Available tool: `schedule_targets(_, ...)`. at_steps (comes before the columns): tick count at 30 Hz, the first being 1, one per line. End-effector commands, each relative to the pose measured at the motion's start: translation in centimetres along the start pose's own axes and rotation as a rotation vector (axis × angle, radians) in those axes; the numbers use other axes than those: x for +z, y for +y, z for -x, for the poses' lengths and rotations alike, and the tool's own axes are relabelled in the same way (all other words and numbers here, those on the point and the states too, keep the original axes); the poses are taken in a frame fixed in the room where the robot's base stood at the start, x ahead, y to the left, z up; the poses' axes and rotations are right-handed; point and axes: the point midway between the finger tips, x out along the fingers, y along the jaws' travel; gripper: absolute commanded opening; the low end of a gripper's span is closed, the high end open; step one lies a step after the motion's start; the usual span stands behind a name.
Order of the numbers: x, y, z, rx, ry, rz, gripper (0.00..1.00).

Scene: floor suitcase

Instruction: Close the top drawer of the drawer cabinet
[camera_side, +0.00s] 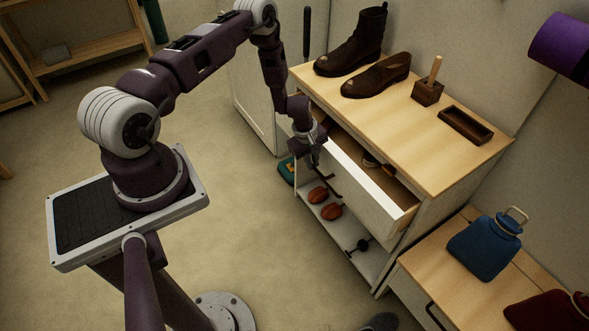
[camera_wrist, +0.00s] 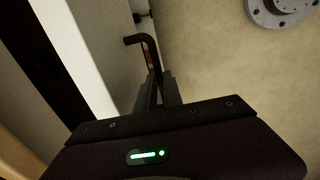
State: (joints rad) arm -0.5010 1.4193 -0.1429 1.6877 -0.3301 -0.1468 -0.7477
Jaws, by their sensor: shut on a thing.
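The drawer cabinet (camera_side: 450,165) is white with a light wood top. Its top drawer (camera_side: 362,193) stands pulled out, with its interior partly visible and some small items (camera_side: 375,163) inside. My gripper (camera_side: 314,158) is at the outer face of the drawer front. In the wrist view my gripper (camera_wrist: 157,90) is shut on the dark bar handle (camera_wrist: 150,48), whose bent end reaches left toward the white drawer front (camera_wrist: 92,60). The handle (camera_side: 329,181) also shows in the side view below my gripper. The exact finger contact is partly hidden.
Red items (camera_side: 330,211) lie on the open shelf below the drawer. Floor at left is clear.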

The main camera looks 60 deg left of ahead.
Motion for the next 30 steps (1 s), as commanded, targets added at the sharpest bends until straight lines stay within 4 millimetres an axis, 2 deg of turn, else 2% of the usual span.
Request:
schedule_targets(3, 0.0, 1.9, -0.2, 0.005, 0.003, -0.003, 0.0)
schedule_targets(9, 0.0, 3.4, -0.6, 0.004, 0.002, -0.001, 0.0)
schedule_targets(23, -0.1, 3.8, -0.7, 0.001, 0.003, 0.0, 0.0)
schedule_targets(24, -0.1, 3.8, -0.7, 0.001, 0.003, 0.0, 0.13)
schedule_targets(27, -0.1, 3.7, -0.8, 0.001, 0.003, 0.0, 0.32)
schedule_targets(30, -0.1, 3.7, -0.8, 0.0, 0.002, 0.0, 0.32)
